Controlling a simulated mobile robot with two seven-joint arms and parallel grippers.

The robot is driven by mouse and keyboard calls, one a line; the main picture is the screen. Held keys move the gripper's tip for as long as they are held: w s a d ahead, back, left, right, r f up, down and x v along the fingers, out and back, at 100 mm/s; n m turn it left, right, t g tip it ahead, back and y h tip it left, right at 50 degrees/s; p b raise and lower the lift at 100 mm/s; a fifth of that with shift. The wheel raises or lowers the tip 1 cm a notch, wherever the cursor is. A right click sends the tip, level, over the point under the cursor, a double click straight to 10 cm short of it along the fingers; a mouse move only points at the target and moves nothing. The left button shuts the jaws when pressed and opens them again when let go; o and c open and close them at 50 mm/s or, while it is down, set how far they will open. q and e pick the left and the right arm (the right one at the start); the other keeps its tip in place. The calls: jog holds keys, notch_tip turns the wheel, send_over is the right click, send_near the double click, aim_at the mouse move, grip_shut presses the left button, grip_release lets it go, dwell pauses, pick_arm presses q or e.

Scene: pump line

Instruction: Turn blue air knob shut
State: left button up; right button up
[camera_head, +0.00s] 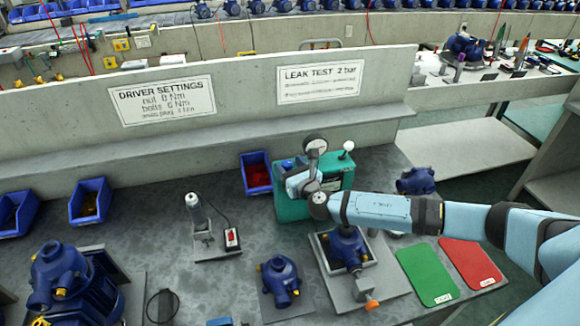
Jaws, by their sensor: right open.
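The green leak test box (289,209) stands on the bench below the leak test sign. A round gauge (315,145) and a white-topped lever (347,149) stick up from it. My right arm comes in from the right, and its gripper (297,184) is at the front of the box, open. The wrist and hand cover much of the box face. Whether the fingers touch anything is unclear. My left gripper is not in view.
A blue pump (347,246) sits in a grey fixture just below my right wrist. Another pump (279,278) stands left of it. Green (427,275) and red (471,262) mats lie at right. A red-filled blue bin (257,173) is left of the box.

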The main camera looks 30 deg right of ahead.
jog(key=c, duration=0.9)
